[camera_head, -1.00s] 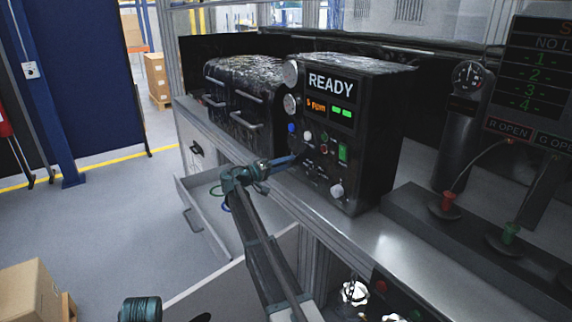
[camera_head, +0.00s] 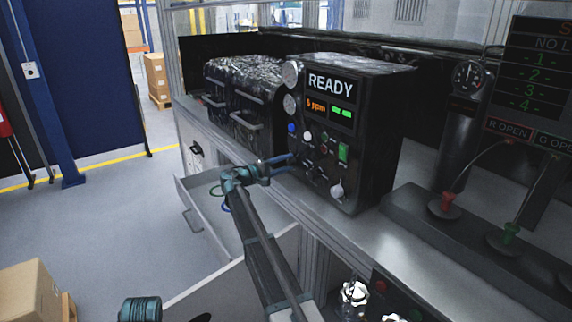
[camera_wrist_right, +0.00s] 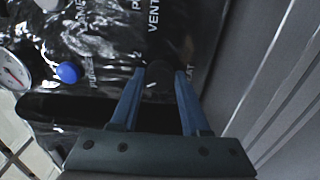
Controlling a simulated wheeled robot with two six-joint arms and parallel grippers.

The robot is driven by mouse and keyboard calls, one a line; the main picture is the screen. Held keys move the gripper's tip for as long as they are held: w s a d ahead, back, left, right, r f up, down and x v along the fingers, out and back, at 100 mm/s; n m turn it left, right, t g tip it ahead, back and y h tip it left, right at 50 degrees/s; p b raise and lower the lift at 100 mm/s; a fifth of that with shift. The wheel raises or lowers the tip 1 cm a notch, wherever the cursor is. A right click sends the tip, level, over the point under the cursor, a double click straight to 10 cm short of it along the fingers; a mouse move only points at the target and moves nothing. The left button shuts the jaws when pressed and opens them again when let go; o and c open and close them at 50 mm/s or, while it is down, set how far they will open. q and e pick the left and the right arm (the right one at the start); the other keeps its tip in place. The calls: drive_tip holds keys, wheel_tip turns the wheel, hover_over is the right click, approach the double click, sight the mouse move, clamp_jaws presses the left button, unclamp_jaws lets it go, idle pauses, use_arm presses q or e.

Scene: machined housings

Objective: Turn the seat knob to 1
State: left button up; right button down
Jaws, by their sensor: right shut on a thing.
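The black test unit (camera_head: 375,140) stands on the bench with READY on its screen. My right gripper (camera_head: 294,158) reaches its front panel, at the lower left part. In the right wrist view the two blue fingers (camera_wrist_right: 160,76) are closed on a small dark knob (camera_wrist_right: 159,83), one finger on each side. Lettering ending in "AT" is beside the right finger, and "VENT" is above. The knob's pointer and the number it points to cannot be made out.
A blue button (camera_wrist_right: 68,72) and a round gauge (camera_wrist_right: 12,72) are on the panel to the left in the wrist view. A pale knob (camera_head: 337,190) is at the panel's lower right. An open drawer (camera_head: 205,215) is below the bench.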

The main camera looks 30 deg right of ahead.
idle(0.3)
drive_tip(key=shift+c, duration=1.9)
unclamp_jaws()
drive_tip(key=shift+a, duration=0.15)
drive_tip(key=s+a, duration=0.1)
drive_tip(key=a, duration=1.2)
drive_tip(key=shift+a, duration=0.3)
